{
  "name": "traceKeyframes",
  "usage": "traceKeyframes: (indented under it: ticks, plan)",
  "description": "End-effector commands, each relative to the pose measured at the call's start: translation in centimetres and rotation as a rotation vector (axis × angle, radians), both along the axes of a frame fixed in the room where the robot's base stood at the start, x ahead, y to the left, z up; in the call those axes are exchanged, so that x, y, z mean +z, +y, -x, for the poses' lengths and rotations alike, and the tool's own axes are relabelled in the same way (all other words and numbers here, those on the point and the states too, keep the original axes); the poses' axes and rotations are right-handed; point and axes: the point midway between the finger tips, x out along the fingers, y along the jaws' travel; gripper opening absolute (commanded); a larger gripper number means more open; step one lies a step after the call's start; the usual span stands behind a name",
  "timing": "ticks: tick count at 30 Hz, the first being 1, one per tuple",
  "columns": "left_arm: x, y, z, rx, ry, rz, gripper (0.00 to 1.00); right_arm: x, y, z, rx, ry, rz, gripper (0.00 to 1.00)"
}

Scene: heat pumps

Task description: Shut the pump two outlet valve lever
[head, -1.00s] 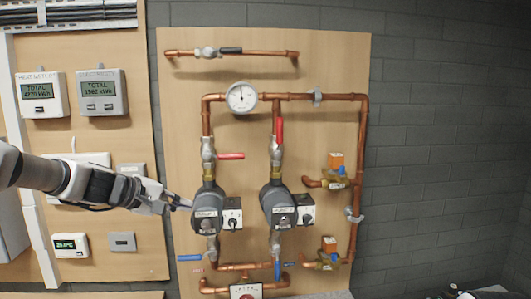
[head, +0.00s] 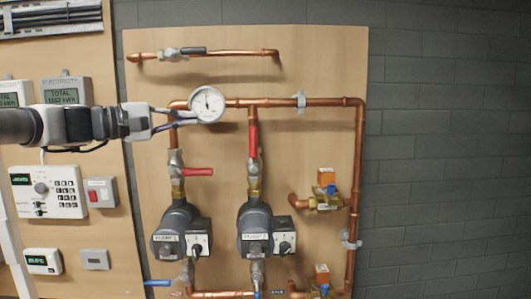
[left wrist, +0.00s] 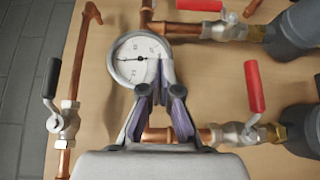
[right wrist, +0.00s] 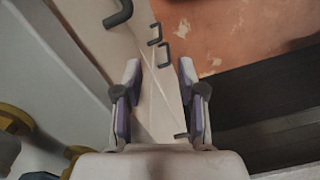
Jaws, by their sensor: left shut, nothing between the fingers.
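The pump two outlet valve lever (head: 253,140) is red and stands upright, in line with the copper pipe above the right pump (head: 255,229). Part of it shows at the top edge of the left wrist view (left wrist: 198,4). My left gripper (head: 187,118) is shut and empty, left of the round gauge (head: 207,104) and up and left of the lever, apart from it. In the left wrist view its fingers (left wrist: 160,72) overlap the gauge's edge. My right gripper (right wrist: 160,72) is open and empty, away from the board; the head view does not show it.
Pump one's red lever (head: 197,171) lies across its pipe, below my left gripper. A black-handled valve (head: 183,51) sits on the top pipe. Orange-capped valves (head: 326,190) are at right. Meters and a control panel (head: 48,192) are at left.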

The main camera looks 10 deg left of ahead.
Motion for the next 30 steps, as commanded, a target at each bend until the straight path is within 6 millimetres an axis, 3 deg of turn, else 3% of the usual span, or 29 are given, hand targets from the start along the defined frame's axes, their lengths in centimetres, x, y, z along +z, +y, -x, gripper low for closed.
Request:
traceKeyframes:
  ticks: [1,13,26,30]
  plan:
    - [-1.3,0.1,0.1,0.001,-0.002,0.001,0.0,-1.4,0.0,0.1,0.001,0.001,0.0,0.4]
    - [-6.5,0.1,0.1,0.001,0.0,0.0,0.0,-6.4,0.1,0.1,0.001,0.001,0.0,0.4]
    - [-6.4,0.1,0.0,0.001,0.0,0.0,0.0,-6.3,0.1,0.1,0.001,0.001,0.0,0.4]
    - [-6.3,-0.7,-0.8,0.0,0.002,-0.002,0.0,-5.8,0.1,0.1,0.001,0.001,0.0,0.4]
